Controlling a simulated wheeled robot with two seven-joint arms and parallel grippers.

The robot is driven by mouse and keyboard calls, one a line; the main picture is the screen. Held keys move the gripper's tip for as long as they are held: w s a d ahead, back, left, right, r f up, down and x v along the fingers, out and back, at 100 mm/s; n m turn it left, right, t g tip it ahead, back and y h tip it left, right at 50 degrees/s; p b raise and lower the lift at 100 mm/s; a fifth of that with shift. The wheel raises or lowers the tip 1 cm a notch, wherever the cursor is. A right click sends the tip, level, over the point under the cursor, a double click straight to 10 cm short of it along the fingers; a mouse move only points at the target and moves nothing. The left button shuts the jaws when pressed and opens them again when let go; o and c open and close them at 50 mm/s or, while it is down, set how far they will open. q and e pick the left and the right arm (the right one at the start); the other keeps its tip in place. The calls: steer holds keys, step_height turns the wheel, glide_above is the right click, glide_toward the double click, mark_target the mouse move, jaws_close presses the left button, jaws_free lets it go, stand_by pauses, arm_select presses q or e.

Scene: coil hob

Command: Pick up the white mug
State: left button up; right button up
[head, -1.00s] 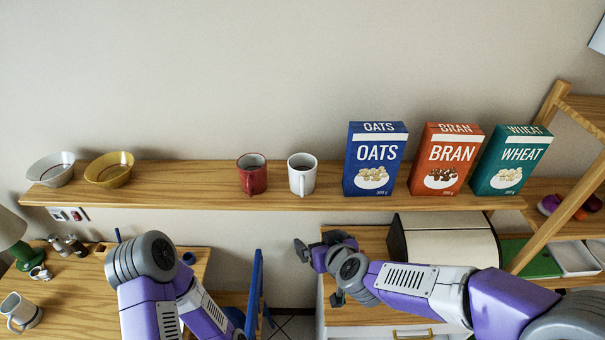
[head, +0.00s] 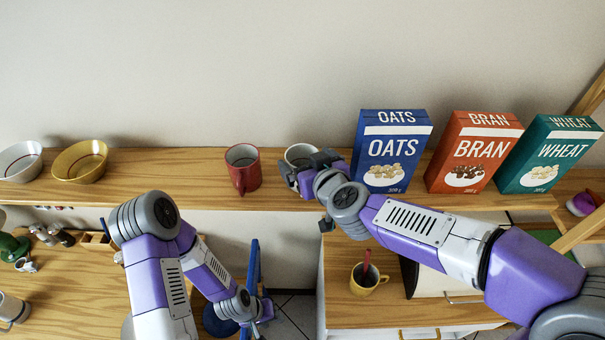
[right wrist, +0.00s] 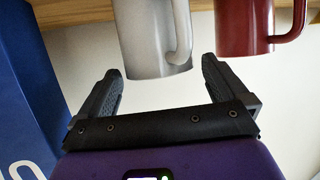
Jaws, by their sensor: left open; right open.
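The white mug (head: 300,153) stands upright on the wooden wall shelf, between the red mug and the blue OATS box. My right gripper (head: 308,170) is open at its front side and hides its lower part in the head view. In the right wrist view the white mug (right wrist: 155,40), with its handle at the right, lies in line with the gap between the open fingers (right wrist: 162,68). The fingers are not closed on it; whether they touch it I cannot tell. My left gripper (head: 248,312) is open and low, far below the shelf.
The red mug (head: 243,169) stands close to the left of the white mug; the OATS box (head: 392,150) is close to the right. Bowls (head: 80,162) stand further left. A yellow mug (head: 366,280) is on the lower counter. Another white mug (head: 12,309) is at lower left.

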steer(key=shift+x, duration=1.4)
steer(key=shift+r, duration=0.1)
steer(key=c, duration=1.5)
